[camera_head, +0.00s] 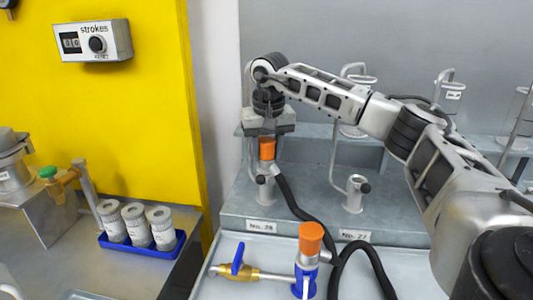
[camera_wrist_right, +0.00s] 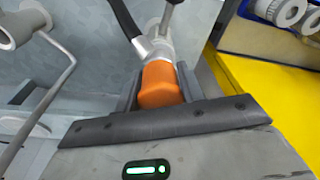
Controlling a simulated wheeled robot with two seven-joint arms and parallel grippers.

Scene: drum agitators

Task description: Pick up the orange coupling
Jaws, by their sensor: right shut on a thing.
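An orange coupling (camera_head: 267,148) sits upright on a metal fitting with a black hose, at the station labelled No. 28. My right gripper (camera_head: 267,137) points down over it and is shut on it. In the right wrist view the orange coupling (camera_wrist_right: 159,84) lies between the two fingers of my right gripper (camera_wrist_right: 158,90), with the metal fitting and hose just beyond it. A second orange-topped piece (camera_head: 311,238) stands on the tray in front, with a blue collar below it. My left gripper is not in view.
A brass valve with a blue handle (camera_head: 238,259) lies on the light tray (camera_head: 213,289). A black hose (camera_head: 345,250) loops across the tray. An empty metal post (camera_head: 354,193) stands at No. 27. A blue tray (camera_head: 178,247) with white cylinders is at left.

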